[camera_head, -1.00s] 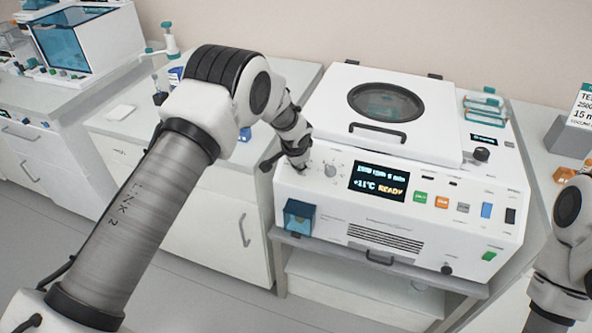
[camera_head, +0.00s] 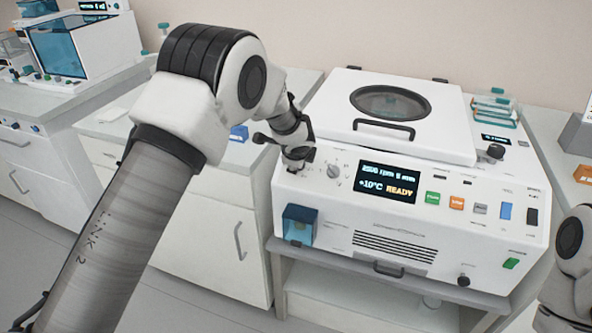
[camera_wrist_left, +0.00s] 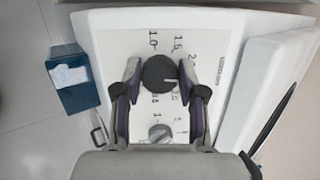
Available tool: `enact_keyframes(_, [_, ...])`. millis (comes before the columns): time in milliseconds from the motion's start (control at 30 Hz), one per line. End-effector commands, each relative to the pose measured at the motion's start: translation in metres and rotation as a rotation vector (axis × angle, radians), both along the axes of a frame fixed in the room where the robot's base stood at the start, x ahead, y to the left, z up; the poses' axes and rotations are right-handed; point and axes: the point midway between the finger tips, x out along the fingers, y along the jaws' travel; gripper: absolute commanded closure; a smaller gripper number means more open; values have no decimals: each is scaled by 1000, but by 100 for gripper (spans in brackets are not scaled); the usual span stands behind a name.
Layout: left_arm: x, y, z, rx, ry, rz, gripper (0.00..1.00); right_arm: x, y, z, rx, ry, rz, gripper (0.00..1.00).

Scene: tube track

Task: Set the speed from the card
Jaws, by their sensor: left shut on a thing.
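The centrifuge (camera_head: 385,140) stands on a bench with its lid closed. Its display (camera_head: 387,183) shows small text that seems to read 2500 rpm, then +10°C READY. My left gripper (camera_head: 298,160) is at the panel's left end. In the left wrist view its fingers (camera_wrist_left: 160,80) are shut on the dark round speed knob (camera_wrist_left: 157,72). The knob's white mark points right, below the 2.0 label. A smaller grey knob (camera_wrist_left: 160,133) sits beside it; it also shows in the head view (camera_head: 334,171). The card (camera_head: 588,112) is only a sliver at the right edge, unreadable. My right gripper is out of view.
Green (camera_head: 432,198), orange (camera_head: 457,203) and grey buttons and blue and black switches line the panel. A blue box (camera_head: 299,225) hangs at the panel's lower left. A teal tube rack (camera_head: 494,105) sits behind. Part of my right arm shows at right.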

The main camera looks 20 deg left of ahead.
Motion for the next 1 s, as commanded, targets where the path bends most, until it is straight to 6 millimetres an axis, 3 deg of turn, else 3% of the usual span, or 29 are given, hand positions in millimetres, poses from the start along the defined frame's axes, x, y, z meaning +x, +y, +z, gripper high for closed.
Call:
enact_keyframes(33, [-1,0,-5,20,1,-27,94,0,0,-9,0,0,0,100])
enact_keyframes(300, [0,0,-3,108,2,-154,94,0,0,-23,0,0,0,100])
enact_keyframes(967, [0,0,0,146,3,-209,94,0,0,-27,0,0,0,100])
enact_keyframes(1000, [0,0,0,146,3,-209,49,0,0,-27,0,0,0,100])
